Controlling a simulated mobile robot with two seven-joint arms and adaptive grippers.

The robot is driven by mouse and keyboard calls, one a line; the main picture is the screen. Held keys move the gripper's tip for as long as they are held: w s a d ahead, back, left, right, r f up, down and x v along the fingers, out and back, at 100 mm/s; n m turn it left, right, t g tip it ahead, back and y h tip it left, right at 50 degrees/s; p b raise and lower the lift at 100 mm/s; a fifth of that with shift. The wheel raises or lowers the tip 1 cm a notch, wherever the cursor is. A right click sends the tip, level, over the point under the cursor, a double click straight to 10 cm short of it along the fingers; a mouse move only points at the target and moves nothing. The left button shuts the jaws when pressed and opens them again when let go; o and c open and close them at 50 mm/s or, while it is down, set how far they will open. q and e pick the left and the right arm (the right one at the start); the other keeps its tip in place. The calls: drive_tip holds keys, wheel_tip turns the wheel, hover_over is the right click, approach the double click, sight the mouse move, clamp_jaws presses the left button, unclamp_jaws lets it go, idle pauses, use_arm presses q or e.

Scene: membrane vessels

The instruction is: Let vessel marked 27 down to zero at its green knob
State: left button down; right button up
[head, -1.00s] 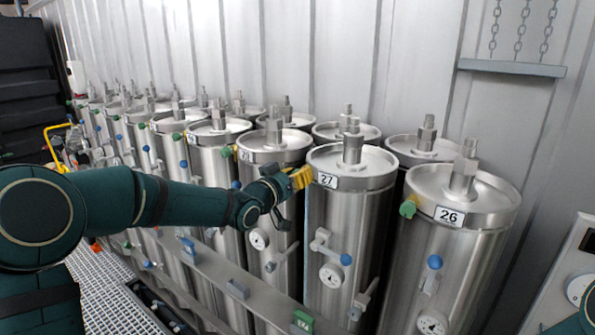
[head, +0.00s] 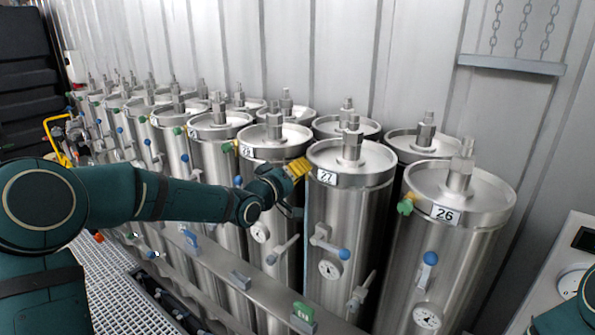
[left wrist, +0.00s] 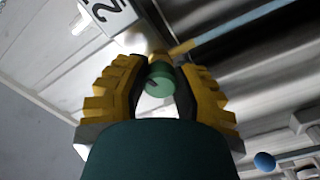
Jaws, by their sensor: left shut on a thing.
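The vessel marked 27 (head: 345,225) is a tall steel cylinder with a number plate (head: 327,177) near its top rim. My left gripper (head: 298,169) is at the left of that plate, at the vessel's upper edge. In the left wrist view, its yellow fingers (left wrist: 157,80) are shut on a round green knob (left wrist: 159,80), with part of a number plate (left wrist: 108,12) just above. The knob is hidden behind the fingers in the head view. Vessel 27's gauge (head: 330,269) shows below, but its needle is too small to read. My right gripper is not in view.
Vessel 26 (head: 450,250), with its own green knob (head: 405,207), stands close to the right. More vessels stand in rows to the left. Blue-knobbed levers (head: 343,254) stick out in front. A rail with a green tag (head: 303,312) runs low along the front.

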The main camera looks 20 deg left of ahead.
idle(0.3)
use_arm(q)
drive_tip(key=c, duration=0.7)
unclamp_jaws()
drive_tip(key=v, duration=1.2)
